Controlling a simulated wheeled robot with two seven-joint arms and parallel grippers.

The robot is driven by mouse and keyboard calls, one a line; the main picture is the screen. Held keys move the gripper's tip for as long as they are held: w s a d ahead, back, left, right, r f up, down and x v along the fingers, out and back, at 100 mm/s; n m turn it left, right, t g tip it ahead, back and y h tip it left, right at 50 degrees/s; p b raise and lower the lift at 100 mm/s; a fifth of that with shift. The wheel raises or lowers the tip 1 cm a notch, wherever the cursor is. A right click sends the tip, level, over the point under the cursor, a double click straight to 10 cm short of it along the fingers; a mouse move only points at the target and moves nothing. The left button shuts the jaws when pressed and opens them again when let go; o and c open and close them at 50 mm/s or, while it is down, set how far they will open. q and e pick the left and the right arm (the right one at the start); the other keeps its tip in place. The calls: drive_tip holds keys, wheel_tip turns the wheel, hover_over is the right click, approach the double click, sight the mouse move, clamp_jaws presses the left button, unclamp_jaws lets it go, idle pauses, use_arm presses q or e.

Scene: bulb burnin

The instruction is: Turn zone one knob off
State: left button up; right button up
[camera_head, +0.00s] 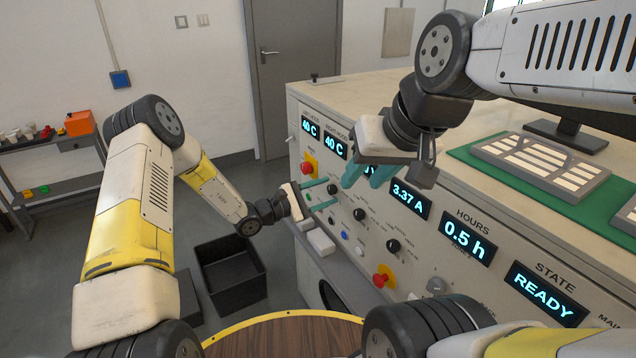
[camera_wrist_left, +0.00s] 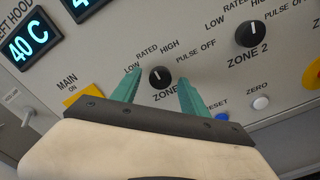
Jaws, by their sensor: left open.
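The zone one knob (camera_wrist_left: 159,76) is a black round knob on the cabinet's front panel. Its white mark points upward, roughly toward RATED. The labels LOW, RATED, HIGH and PULSE OFF arc above it. In the head view the knob (camera_head: 332,189) is just right of my left gripper (camera_head: 319,196). My left gripper is open. In the left wrist view its teal fingers (camera_wrist_left: 156,95) stand on either side of the knob, with nothing held; contact cannot be told. My right gripper (camera_head: 368,174) is open and empty in front of the panel displays.
The zone 2 knob (camera_wrist_left: 250,33) is to the right, with blue (camera_wrist_left: 222,118) and white (camera_wrist_left: 260,103) buttons below. A red button (camera_head: 307,168) and another red knob (camera_head: 381,281) are on the panel. A black bin (camera_head: 230,270) stands on the floor. The STATE display (camera_head: 543,291) reads READY.

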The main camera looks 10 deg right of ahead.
use_arm(q)
drive_tip(key=shift+w+d, duration=0.1)
drive_tip(key=shift+d, duration=0.15)
drive_tip(key=shift+c, duration=0.4)
clamp_jaws()
